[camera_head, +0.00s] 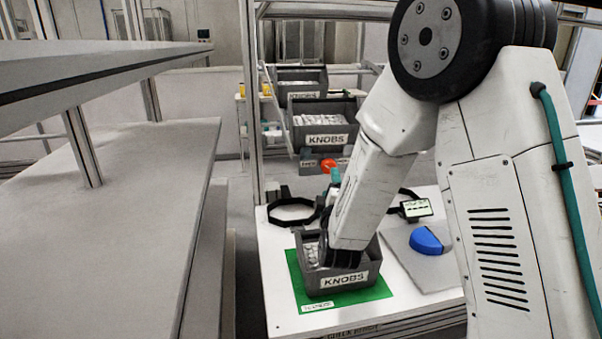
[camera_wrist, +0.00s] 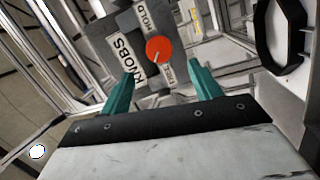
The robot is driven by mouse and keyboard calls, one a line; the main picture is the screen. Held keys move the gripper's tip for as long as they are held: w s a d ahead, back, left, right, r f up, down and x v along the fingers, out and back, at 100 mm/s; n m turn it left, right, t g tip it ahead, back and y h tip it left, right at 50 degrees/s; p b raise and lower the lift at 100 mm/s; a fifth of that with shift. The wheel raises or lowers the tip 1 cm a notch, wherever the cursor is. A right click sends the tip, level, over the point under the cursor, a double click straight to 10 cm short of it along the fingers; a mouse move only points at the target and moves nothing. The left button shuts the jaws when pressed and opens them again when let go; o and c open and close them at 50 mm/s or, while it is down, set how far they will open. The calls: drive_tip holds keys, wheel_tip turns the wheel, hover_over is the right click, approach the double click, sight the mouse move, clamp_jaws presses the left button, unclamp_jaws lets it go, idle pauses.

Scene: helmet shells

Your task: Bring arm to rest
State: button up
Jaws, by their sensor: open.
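My arm reaches down in the head view over the white table, its lower link in front of the grey KNOBS bin. My gripper (camera_wrist: 160,88) shows in the wrist view as two teal fingers, spread apart with nothing between them. In the head view the gripper (camera_head: 334,178) is mostly hidden behind my arm; a bit of teal shows beside the arm. A round orange-red knob (camera_wrist: 158,50) on a grey panel lies beyond the fingers in the wrist view. The same orange knob (camera_head: 328,165) shows behind the table in the head view.
The grey KNOBS bin (camera_head: 345,281) stands on a green mat (camera_head: 310,298) on the white table (camera_head: 280,318). A blue shell (camera_head: 426,241) lies on the right. Black ring holders (camera_head: 291,212) stand behind. More KNOBS bins (camera_head: 325,138) sit on a rack. A grey bench (camera_head: 110,240) fills the left.

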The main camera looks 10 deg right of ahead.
drive_tip(key=s+d+r+m+g+y, duration=0.1)
drive_tip(key=s+m+g, duration=0.3)
drive_tip(key=s, duration=0.9)
drive_tip(key=s+d+r+m+g+y, duration=0.1)
drive_tip(key=s+r+m+g, duration=0.2)
drive_tip(key=s+g, duration=0.5)
drive_tip(key=s+d+r+m+g+y, duration=0.2)
drive_tip(key=s+m+g, duration=0.4)
drive_tip(key=s, duration=1.4)
drive_tip(key=shift+r, duration=0.2)
drive_tip(key=shift+d, duration=0.1)
